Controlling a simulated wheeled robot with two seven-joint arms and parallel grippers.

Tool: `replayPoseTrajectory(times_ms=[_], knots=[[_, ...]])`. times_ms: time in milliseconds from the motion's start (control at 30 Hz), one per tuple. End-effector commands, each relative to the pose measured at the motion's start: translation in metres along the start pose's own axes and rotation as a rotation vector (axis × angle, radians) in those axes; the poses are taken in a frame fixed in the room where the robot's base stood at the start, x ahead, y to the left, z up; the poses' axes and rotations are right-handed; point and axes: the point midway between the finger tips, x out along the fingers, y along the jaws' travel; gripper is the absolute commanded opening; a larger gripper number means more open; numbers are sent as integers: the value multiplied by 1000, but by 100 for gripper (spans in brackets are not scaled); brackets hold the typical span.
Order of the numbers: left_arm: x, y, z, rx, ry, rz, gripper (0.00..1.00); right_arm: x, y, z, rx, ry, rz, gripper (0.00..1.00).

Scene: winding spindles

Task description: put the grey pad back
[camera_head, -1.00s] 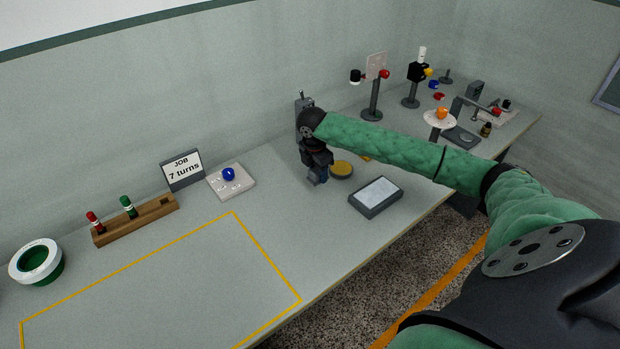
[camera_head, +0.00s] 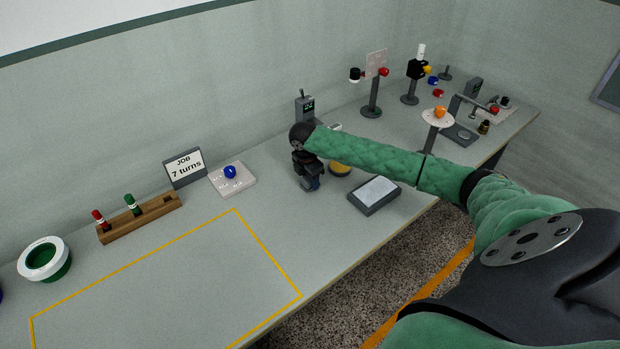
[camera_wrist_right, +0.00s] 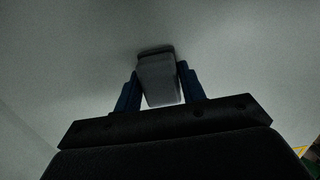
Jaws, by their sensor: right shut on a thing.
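My right gripper (camera_head: 312,185) is low over the middle of the table, fingers pointing down. In the right wrist view its two blue fingers (camera_wrist_right: 160,92) are shut on a grey block, which I take to be the grey pad (camera_wrist_right: 158,82). The pad sits between the fingers, with a pale surface beyond it; I cannot tell whether it touches the table. In the head view the gripper hides the pad. My left gripper is not in view.
A round yellow-topped disc (camera_head: 340,169) is close to the right gripper. A grey tray with a white panel (camera_head: 375,194) lies to its right. A small meter (camera_head: 306,107) stands behind. The yellow-outlined area (camera_head: 170,285) is empty.

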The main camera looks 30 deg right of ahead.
Motion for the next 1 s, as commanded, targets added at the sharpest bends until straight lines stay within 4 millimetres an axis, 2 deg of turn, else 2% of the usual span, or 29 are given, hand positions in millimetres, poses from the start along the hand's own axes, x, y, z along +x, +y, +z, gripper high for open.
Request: replayPoseTrajectory(times_ms=[167,200,300,667,733,867,1000], knots=[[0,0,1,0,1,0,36,2,0,0,0,0,0,15],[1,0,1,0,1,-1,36,2,0,0,0,0,0,46],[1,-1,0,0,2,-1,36,2,0,0,0,0,0,62],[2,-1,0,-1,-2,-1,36,-1,0,0,0,0,1,62],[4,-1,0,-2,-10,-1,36,-6,1,0,-1,0,2,62],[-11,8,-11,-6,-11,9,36,-20,1,0,-2,0,3,62],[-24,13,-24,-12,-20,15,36,-44,1,0,0,-1,5,62]])
